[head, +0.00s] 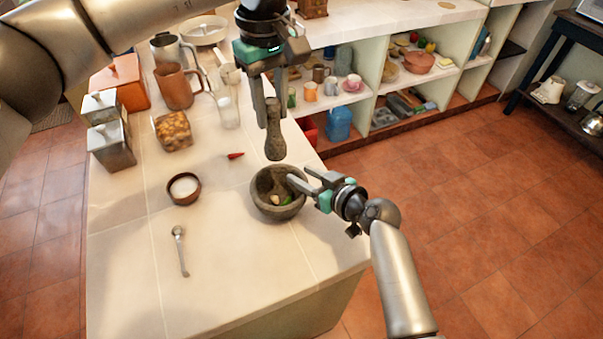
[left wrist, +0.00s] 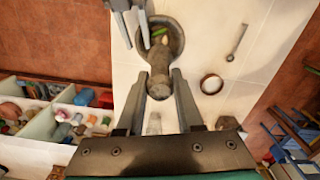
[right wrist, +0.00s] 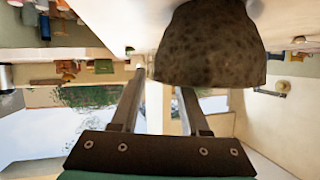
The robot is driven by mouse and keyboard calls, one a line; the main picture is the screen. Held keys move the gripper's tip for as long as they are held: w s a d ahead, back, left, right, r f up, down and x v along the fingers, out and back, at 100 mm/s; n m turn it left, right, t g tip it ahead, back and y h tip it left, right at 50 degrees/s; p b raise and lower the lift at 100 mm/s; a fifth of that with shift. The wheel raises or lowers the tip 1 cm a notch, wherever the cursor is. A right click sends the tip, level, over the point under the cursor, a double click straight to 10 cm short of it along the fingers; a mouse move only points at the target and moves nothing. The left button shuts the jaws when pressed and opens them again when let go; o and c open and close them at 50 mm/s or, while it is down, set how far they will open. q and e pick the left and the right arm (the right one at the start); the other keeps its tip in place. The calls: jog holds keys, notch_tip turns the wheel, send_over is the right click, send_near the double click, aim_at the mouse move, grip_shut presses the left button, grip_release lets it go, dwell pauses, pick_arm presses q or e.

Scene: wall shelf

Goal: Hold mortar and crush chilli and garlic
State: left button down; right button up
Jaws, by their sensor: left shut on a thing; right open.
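The grey stone mortar (head: 262,206) stands upright on the counter, with garlic (head: 275,199) and a green chilli (head: 286,200) inside. My left gripper (head: 273,116) is shut on the stone pestle (head: 275,145) and holds it upright above the mortar's far side. The left wrist view shows the pestle (left wrist: 160,75) between the fingers, with the mortar (left wrist: 178,38) beyond. My right gripper (head: 298,175) is open at the mortar's right rim, one finger overlapping the bowl in the picture. The right wrist view shows the mortar's side (right wrist: 210,45) close to the fingertips; contact is unclear.
A small red chilli (head: 235,155) lies on the counter. A small bowl of white stuff (head: 184,188) and a spoon (head: 180,250) are left of the mortar. Jars, a copper mug (head: 175,87) and a glass (head: 228,112) stand farther back. The near counter is clear.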

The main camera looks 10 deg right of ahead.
jog(key=shift+w+a+f, duration=0.25)
jog(key=shift+w+a, duration=0.05)
jog(key=shift+w, duration=0.2)
grip_shut()
jog(key=shift+s+d+f, duration=0.1)
jog(key=shift+s+f, duration=0.05)
jog(key=shift+f, duration=0.05)
dwell(2.0)
